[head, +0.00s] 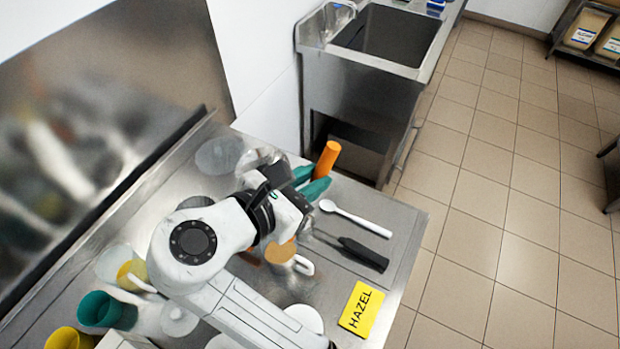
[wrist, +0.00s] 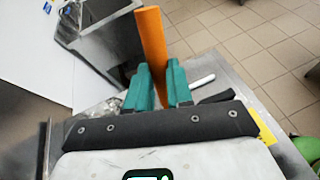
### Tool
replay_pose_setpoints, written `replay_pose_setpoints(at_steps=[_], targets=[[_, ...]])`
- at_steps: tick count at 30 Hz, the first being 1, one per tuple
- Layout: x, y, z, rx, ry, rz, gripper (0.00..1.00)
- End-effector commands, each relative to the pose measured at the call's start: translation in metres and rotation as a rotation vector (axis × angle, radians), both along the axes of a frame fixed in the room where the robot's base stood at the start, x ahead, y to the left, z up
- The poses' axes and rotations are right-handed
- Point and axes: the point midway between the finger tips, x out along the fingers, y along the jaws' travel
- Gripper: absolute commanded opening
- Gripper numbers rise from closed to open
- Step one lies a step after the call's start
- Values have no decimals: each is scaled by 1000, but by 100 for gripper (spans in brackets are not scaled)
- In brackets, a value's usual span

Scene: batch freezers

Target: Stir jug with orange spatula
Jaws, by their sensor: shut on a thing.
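The orange spatula (head: 327,158) is held between the teal fingers of my gripper (head: 312,181), with its orange end sticking up above them. In the wrist view the spatula (wrist: 152,42) rises between the two fingers (wrist: 158,88) of my shut gripper. Its lower end is hidden in both views. Below my wrist in the head view is a pale vessel with a white handle (head: 303,265) and orange-brown contents, partly covered by my arm; it may be the jug. I cannot tell whether the spatula touches it.
A white spoon (head: 357,218) and a black-handled tool (head: 362,254) lie on the steel counter (head: 400,222). A yellow HAZEL card (head: 362,309) is near the front edge. Green (head: 100,310) and yellow (head: 68,339) cups stand at the lower left. A sink (head: 385,38) is beyond the counter.

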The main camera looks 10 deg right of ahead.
Motion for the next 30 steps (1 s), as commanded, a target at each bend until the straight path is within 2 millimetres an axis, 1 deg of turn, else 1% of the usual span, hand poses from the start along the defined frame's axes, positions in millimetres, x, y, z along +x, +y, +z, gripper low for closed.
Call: replay_pose_setpoints(at_steps=[3, 9, 15, 30], targets=[[0, 0, 12, 3, -4, 0, 0], [0, 0, 30, 2, -3, 0, 0], [0, 0, 44, 0, -2, 0, 0], [0, 0, 45, 1, -1, 0, 0]])
